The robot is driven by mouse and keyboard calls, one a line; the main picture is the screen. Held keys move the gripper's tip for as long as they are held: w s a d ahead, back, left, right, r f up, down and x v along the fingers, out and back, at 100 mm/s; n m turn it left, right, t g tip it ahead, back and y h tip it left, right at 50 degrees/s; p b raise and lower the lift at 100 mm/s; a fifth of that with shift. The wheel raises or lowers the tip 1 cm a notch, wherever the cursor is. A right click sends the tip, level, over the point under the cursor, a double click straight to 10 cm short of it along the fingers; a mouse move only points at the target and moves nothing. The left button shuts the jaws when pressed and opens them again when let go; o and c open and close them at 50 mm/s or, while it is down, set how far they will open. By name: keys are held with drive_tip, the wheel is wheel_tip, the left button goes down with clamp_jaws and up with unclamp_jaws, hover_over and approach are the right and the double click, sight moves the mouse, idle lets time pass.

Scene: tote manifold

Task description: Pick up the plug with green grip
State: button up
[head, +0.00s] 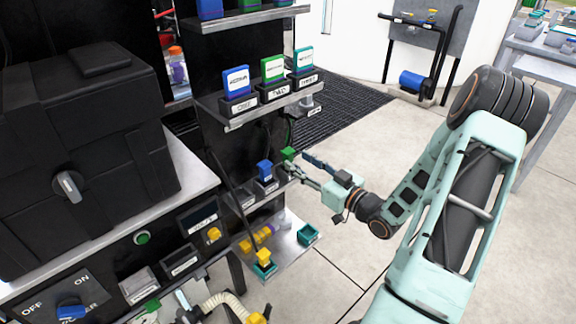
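A plug with a green grip (288,153) stands at the right end of the row on the middle ledge of the dark rack. Its lower part is hidden behind my fingers. My gripper (296,163) reaches in from the right with its two fingers spread apart. The fingertips are close to the green grip; I cannot tell whether they touch it. Nothing shows held between them.
A blue-gripped plug (264,168) stands left of the green one. Above is a shelf (262,108) with labelled holders and cards. Below, a lower shelf (290,252) bears yellow and teal parts. A big black case (85,160) stands left. Floor at right is open.

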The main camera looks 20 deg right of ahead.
sight(291, 159)
drive_tip(key=b+x, duration=0.1)
drive_tip(key=x, duration=0.3)
drive_tip(key=shift+w+a+f+b, duration=0.2)
drive_tip(key=shift+a+f+b, duration=0.05)
drive_tip(key=shift+a+b, duration=0.1)
drive_tip(key=shift+w+r, duration=0.1)
drive_tip(key=shift+w, duration=0.2)
drive_tip(key=shift+c, duration=0.3)
clamp_jaws()
